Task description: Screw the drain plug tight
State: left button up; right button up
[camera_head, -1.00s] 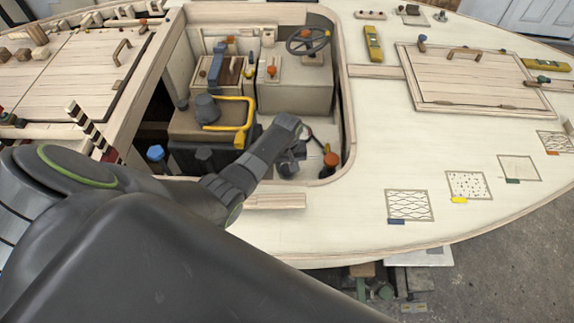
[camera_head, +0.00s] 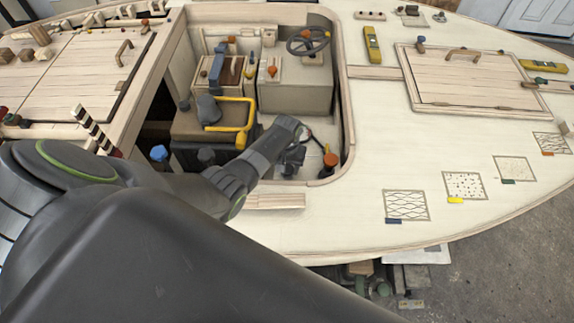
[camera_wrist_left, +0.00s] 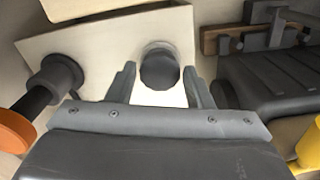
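A dark round knob on a short pale collar, which looks like the drain plug (camera_wrist_left: 158,70), stands on a white plate (camera_wrist_left: 100,52) in the left wrist view. My left gripper (camera_wrist_left: 159,75) is open, with one finger on each side of the knob and visible gaps between. I cannot tell how far the knob lies beyond the fingertips. In the head view my left gripper (camera_head: 293,158) is low in the cockpit well, and the knob is hidden there. My right gripper is not in view.
An orange-topped post (camera_head: 331,160) stands close right of the gripper; it also shows in the left wrist view (camera_wrist_left: 15,130). A dark box with a yellow rail (camera_head: 232,138) is to the left. The cockpit rim (camera_head: 345,120) encloses the well.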

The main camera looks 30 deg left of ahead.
aim_at(287, 169)
pick_arm(q)
jog(key=shift+o, duration=1.3)
jog(key=shift+r, duration=0.1)
jog(key=shift+r, duration=0.25)
notch_tip(287, 169, up, 17)
jog(key=p, duration=0.1)
jog(key=shift+f, duration=0.15)
